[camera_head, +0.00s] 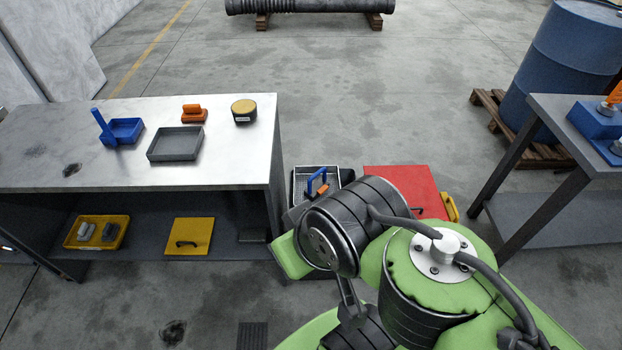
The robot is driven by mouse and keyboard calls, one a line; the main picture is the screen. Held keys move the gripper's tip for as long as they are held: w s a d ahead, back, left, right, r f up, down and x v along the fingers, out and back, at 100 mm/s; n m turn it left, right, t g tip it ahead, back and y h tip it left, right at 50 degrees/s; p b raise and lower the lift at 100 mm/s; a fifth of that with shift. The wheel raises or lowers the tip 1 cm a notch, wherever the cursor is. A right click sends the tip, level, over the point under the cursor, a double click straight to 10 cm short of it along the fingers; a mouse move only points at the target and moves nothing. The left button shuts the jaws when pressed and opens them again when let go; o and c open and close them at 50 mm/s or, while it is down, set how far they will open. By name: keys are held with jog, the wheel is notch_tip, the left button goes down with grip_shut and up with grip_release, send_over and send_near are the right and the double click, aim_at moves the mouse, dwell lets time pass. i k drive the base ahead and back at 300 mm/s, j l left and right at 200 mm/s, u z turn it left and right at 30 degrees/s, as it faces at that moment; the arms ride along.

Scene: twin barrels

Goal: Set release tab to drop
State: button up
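I cannot tell for certain which part is the release tab. A blue device (598,120) with grey round fittings and an orange part (615,94) at its top sits on the right table, cut off by the picture edge. A blue tray (126,131) with an upright blue handle (102,125) stands on the left bench. A grey crate (302,186) on the floor side holds a blue handle-like part (318,180) with some orange. My green and black arm fills the lower middle and hides part of this area. My gripper cannot be made out.
The left bench (70,180) also bears a grey tray (175,157), an orange block (194,114) and a yellow-topped round tin (244,111). Its lower shelf holds a yellow tray (70,238) and a yellow panel (190,237). A red box (395,180) stands behind my arm. A blue barrel (565,65) stands on a pallet.

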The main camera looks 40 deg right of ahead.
aim_at(321, 189)
jog(key=z, duration=1.05)
